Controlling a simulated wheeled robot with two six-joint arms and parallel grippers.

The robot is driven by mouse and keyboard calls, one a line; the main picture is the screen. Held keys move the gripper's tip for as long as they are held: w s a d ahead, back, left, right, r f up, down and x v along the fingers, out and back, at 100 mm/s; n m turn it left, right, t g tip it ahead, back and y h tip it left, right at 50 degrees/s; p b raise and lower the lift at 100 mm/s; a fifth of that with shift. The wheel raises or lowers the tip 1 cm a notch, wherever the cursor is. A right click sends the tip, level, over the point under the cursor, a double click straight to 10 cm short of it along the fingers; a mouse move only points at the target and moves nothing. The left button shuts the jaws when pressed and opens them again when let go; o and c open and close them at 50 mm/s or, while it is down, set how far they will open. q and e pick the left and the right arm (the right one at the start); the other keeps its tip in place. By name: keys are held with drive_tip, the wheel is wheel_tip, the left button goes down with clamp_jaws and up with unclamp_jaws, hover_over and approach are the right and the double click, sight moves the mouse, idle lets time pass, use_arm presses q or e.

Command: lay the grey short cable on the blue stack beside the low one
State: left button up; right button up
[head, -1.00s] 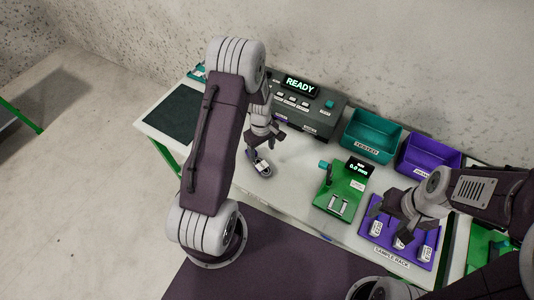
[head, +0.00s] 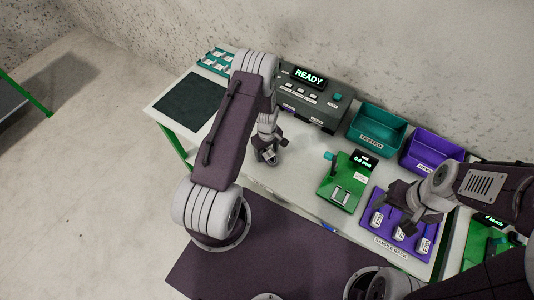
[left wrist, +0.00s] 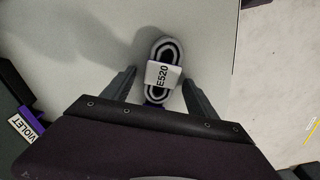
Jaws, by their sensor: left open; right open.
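A small dark-and-light grey coiled cable (left wrist: 165,50) with a white label reading E520 lies on the bench top, and it shows small in the head view (head: 268,155). My left gripper (head: 266,153) is open over it, with its fingers (left wrist: 158,82) on either side of the coil's near part, apart from it. Whether the fingertips reach the bench is unclear. My right gripper (head: 403,205) is open and empty above the purple sample rack (head: 391,243). No blue stack can be made out.
The rack holds labelled pieces (head: 398,233). A green gauge (head: 345,187) stands left of it. Behind are a teal bin (head: 377,131), a purple bin (head: 430,150) and a grey tester (head: 318,109) reading READY. A dark mat (head: 190,103) lies at the left.

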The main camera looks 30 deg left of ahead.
use_arm(q)
clamp_jaws()
drive_tip(key=shift+r, duration=0.15)
